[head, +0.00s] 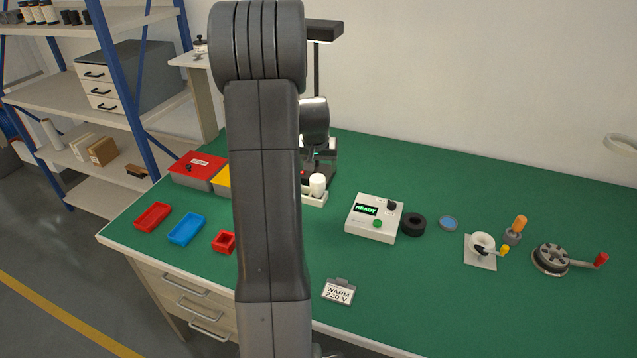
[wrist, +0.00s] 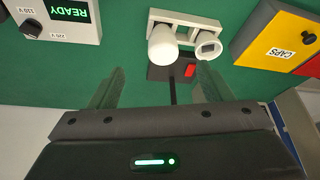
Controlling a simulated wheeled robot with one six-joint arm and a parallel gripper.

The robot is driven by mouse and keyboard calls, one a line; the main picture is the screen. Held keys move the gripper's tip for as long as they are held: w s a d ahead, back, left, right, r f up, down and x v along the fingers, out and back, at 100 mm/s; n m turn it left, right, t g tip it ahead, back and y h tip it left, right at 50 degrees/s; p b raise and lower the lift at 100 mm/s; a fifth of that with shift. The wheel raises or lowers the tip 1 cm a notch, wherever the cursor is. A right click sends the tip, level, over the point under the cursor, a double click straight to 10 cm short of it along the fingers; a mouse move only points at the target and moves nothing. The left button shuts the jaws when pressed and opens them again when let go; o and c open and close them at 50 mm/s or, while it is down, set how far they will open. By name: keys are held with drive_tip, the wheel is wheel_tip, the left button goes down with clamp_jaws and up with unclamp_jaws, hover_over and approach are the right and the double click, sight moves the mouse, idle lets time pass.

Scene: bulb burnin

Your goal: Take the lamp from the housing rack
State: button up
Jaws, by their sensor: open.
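The housing rack (wrist: 180,17) is a small white block that holds two white pieces side by side. The lamp (wrist: 162,46) is a rounded white piece in the left place in the wrist view. The other piece (wrist: 208,48) has a grey opening. In the head view the lamp (head: 318,182) stands upright in the rack (head: 314,199). My gripper (wrist: 160,70) is open and empty, its fingers apart on either side of the lamp's line, not visibly touching it. In the head view my arm hides much of the gripper.
A black stand (wrist: 158,72) with a red switch is close to the rack. The READY box (head: 374,217) and a black ring (head: 414,225) are to the right; the yellow CAPS bin (wrist: 283,40) is beside the rack. Trays (head: 186,229) lie left. The front green mat is mostly clear.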

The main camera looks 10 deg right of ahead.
sight(318, 180)
drive_tip(key=x, duration=0.3)
drive_tip(key=p+x, duration=0.1)
drive_tip(key=x, duration=0.5)
drive_tip(key=shift+w+r, duration=0.15)
drive_tip(key=shift+w, duration=0.2)
drive_tip(key=shift+p+x, duration=1.15)
drive_tip(key=shift+x, duration=1.5)
drive_tip(key=shift+a, duration=0.15)
drive_tip(key=c, duration=1)
drive_tip(key=shift+c, duration=0.2)
drive_tip(key=shift+r, duration=0.1)
